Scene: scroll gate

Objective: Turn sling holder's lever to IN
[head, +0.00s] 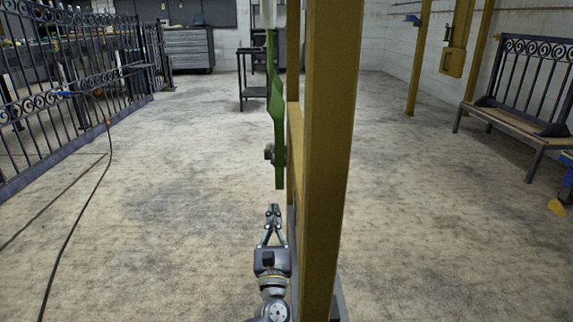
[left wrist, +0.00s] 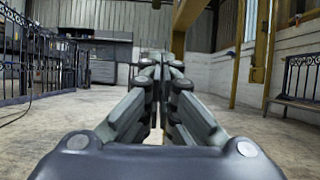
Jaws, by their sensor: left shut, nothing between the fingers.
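A long green lever (head: 277,120) stands upright on the left side of a thick yellow post (head: 330,150). A dark bolt-like part (head: 269,152) sticks out near its lower end. The lever's upper end runs up to a pale part at the top edge of the head view. I see no readable IN marking. My left gripper (head: 273,210) is shut and empty just below the lever's lower end, left of the post; I cannot tell whether they touch. The shut fingers (left wrist: 162,60) also show in the left wrist view. My right gripper is not in view.
A black iron fence (head: 75,85) stands at the left, with a cable (head: 75,220) on the floor beside it. A bench (head: 520,115) with a black railing is at the right. A small dark table (head: 255,92) stands behind the lever. The floor between is open.

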